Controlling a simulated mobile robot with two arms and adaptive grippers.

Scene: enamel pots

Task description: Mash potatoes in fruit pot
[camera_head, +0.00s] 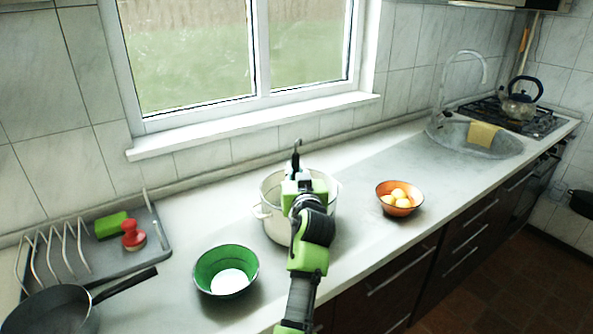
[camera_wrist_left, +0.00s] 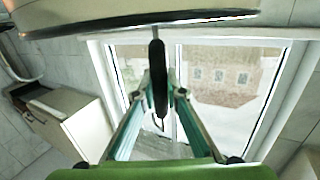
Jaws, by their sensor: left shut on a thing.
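A cream enamel pot (camera_head: 274,225) stands on the counter below the window; my arm hides much of it, and I cannot see inside it or any fruit picture on it. My left gripper (camera_head: 297,172) is over the pot and shut on a black handle (camera_head: 296,154), probably the masher's. In the left wrist view the black handle (camera_wrist_left: 158,80) is between the fingertips of my left gripper (camera_wrist_left: 160,92). The working end of the tool is hidden. Yellow potatoes (camera_head: 398,195) lie in an orange bowl (camera_head: 404,211) to the right of the pot. My right gripper is not in view.
A green bowl (camera_head: 206,268) stands left of the pot. A dark frying pan (camera_head: 62,308) and a dish rack (camera_head: 60,255) with a green sponge (camera_head: 111,225) and a red-handled item (camera_head: 132,236) are at far left. The sink (camera_head: 490,145) and kettle (camera_head: 519,104) are far right.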

